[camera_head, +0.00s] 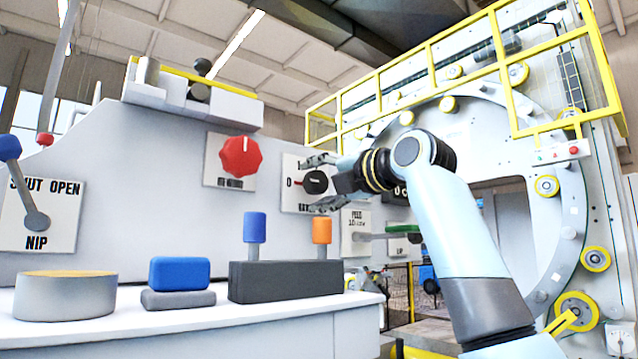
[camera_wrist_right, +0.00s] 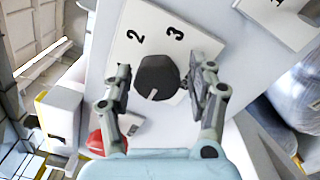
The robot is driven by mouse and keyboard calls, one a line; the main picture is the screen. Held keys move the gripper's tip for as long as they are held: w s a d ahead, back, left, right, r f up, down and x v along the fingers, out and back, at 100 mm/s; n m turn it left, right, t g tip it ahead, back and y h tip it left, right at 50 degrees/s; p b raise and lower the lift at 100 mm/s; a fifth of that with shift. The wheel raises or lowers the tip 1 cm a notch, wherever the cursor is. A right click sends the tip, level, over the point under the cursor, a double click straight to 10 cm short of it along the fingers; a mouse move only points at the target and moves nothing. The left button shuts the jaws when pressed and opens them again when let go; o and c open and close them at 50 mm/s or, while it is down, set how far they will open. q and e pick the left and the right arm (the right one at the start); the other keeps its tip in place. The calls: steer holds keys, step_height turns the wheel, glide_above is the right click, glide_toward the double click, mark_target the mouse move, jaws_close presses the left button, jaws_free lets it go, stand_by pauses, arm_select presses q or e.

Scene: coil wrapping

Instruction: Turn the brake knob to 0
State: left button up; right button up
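The dark brake knob (camera_head: 315,182) is on a white plate (camera_head: 291,166) on the grey machine wall, with a "0" at the knob's left. Its lower lettering is partly hidden. The right wrist view shows the same knob (camera_wrist_right: 157,77), with "2" and "3" above it in the picture and a pale mark on its lower part. My right gripper (camera_head: 322,183) reaches the knob from the right, its fingers above and below it. In the wrist view its fingers (camera_wrist_right: 160,80) stand apart on both sides of the knob; I cannot tell whether the right one touches. My left gripper is not in view.
A red knob (camera_head: 241,157) is left of the brake plate. A green-handled lever (camera_head: 403,229) sits below my right arm. A console (camera_head: 180,318) in front carries a blue button (camera_head: 180,273) and a box with blue and orange sticks (camera_head: 285,281). The NIP lever (camera_head: 36,220) is far left.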

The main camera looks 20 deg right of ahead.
steer(key=shift+o, duration=0.2)
steer(key=shift+s+d+r, duration=0.1)
steer(key=shift+s, duration=0.05)
steer(key=v, duration=1.1)
steer(key=shift+s, duration=0.35)
steer(key=shift+d, duration=0.1)
